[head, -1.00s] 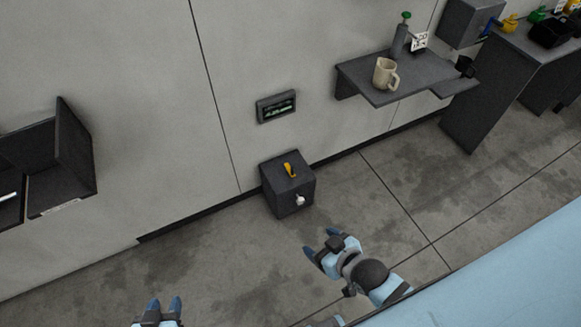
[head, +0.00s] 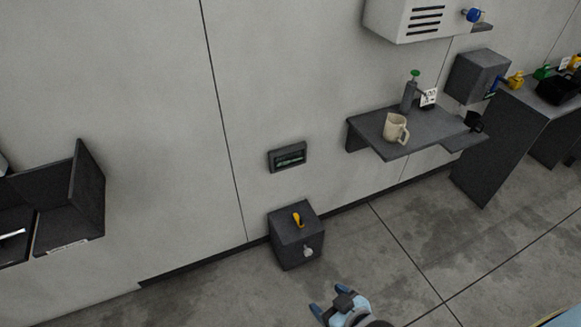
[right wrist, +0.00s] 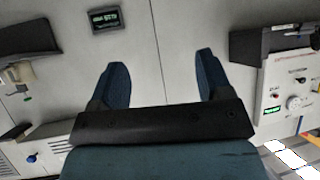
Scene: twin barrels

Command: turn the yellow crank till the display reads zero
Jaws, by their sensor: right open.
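The yellow crank (head: 297,220) sits on top of a dark grey box (head: 290,246) on the floor against the wall. A small white knob (head: 308,253) is on the box's front. The display (head: 287,158) is mounted on the wall above the box; its greenish digits are too small to read. It also shows in the right wrist view (right wrist: 104,19), tilted and unreadable. My right gripper (head: 329,300) is open and empty, in front of and below the box, apart from the crank. Its two blue fingers (right wrist: 162,75) stand wide apart in the right wrist view. My left gripper is out of view.
A wall shelf (head: 405,131) at right holds a beige mug (head: 395,128) and a grey bottle with a green top (head: 409,92). A dark open bin (head: 72,205) hangs at left. A white vented unit (head: 425,18) is on the wall above. Floor around the box is clear.

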